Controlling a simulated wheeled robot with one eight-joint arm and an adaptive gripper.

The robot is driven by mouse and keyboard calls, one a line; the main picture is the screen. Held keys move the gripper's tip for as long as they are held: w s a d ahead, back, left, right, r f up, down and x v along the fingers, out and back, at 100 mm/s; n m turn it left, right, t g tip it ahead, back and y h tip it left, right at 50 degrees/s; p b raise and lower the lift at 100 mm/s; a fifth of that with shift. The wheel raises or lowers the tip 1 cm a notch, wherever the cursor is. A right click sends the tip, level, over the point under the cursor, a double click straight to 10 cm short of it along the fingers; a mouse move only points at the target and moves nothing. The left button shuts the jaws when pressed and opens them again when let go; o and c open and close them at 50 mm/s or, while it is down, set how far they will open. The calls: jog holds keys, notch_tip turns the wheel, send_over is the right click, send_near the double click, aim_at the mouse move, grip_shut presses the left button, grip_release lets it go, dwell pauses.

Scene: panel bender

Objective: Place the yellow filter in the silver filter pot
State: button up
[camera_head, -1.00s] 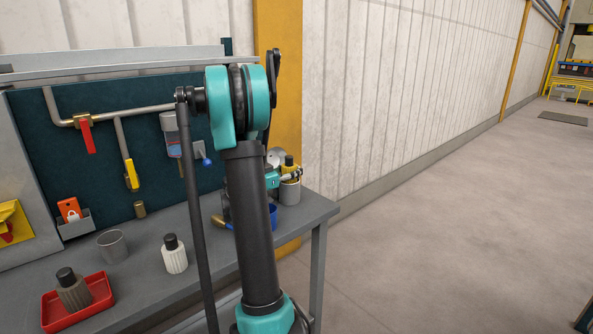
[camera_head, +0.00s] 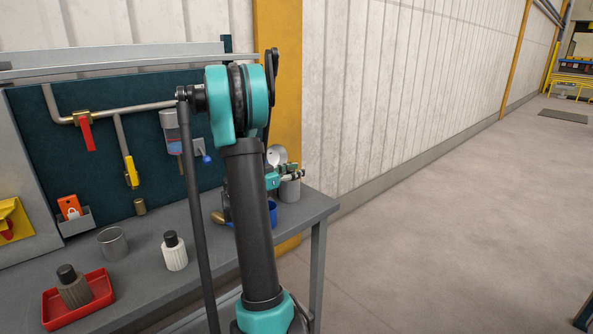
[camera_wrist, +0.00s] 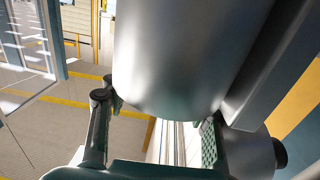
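My gripper (camera_head: 286,173) is over the right end of the bench, partly hidden behind my arm. In the wrist view its green-padded fingers (camera_wrist: 160,118) stand apart, with floor and pale stripes visible between them. The yellow filter is not clearly visible now; I cannot tell whether it is inside the grey pot (camera_head: 289,190) just below my gripper. A large smooth silver cylinder (camera_wrist: 185,50) with a rounded lower end fills the upper wrist view, close to the fingers. An empty-looking silver cup (camera_head: 113,243) stands at the left of the bench.
A white filter with a black cap (camera_head: 174,251) stands on the bench (camera_head: 140,285). A dark filter (camera_head: 73,288) stands in a red tray (camera_head: 95,307). Valves and pipes line the back panel (camera_head: 90,180). A blue item (camera_head: 271,214) is partly hidden by my arm. Open floor lies right.

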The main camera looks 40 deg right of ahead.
jog(key=shift+r, duration=0.15)
jog(key=a, duration=1.2)
jog(key=shift+r, duration=0.45)
dwell(0.5)
